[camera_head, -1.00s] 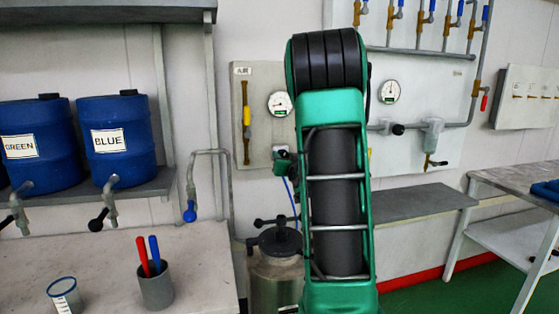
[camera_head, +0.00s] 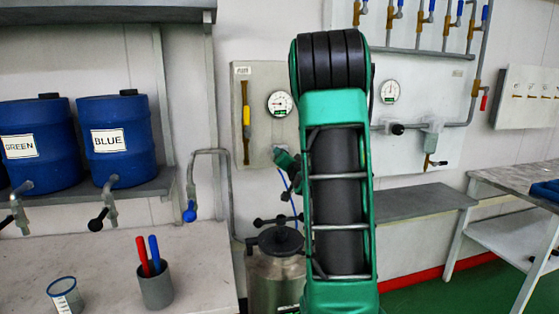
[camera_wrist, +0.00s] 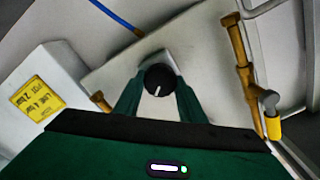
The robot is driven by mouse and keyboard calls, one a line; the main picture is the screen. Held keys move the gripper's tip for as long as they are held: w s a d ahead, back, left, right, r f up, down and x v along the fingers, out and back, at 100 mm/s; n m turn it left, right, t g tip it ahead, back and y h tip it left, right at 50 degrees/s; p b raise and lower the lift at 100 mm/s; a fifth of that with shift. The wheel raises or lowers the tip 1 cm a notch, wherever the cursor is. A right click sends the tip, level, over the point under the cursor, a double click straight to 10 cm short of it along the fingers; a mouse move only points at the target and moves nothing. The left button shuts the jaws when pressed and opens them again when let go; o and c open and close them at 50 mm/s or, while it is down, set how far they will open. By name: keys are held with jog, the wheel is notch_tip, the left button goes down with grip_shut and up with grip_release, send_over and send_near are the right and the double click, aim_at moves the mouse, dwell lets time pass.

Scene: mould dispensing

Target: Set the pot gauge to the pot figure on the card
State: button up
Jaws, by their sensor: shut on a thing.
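My gripper (camera_wrist: 157,97) is shut on a black round knob (camera_wrist: 160,77) with a white pointer line, seen in the wrist view. The line points down and slightly left there. In the head view my gripper (camera_head: 284,158) is at the lower edge of the left wall panel, and the knob is hidden. A round white gauge (camera_head: 280,104) sits just above it; its dark needle is too small to read. A metal pot (camera_head: 273,280) with a black lid stands below, partly behind my arm. A yellow card (camera_wrist: 38,98) shows tilted, with writing I cannot read surely.
A second gauge (camera_head: 390,91) is on the right panel. A brass pipe with a yellow-handled valve (camera_wrist: 272,126) is beside the knob. A blue hose (camera_wrist: 117,16) runs nearby. Blue drums (camera_head: 118,139) stand on the left shelf; a cup (camera_head: 156,289) holds red and blue handles.

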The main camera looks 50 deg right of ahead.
jog(key=shift+w+a, duration=0.3)
jog(key=shift+a, duration=0.05)
jog(key=o, duration=1)
jog(key=shift+o, duration=0.2)
jog(key=shift+s+d, duration=0.1)
jog(key=shift+s, duration=0.1)
jog(key=v, duration=1)
jog(key=shift+s, duration=0.15)
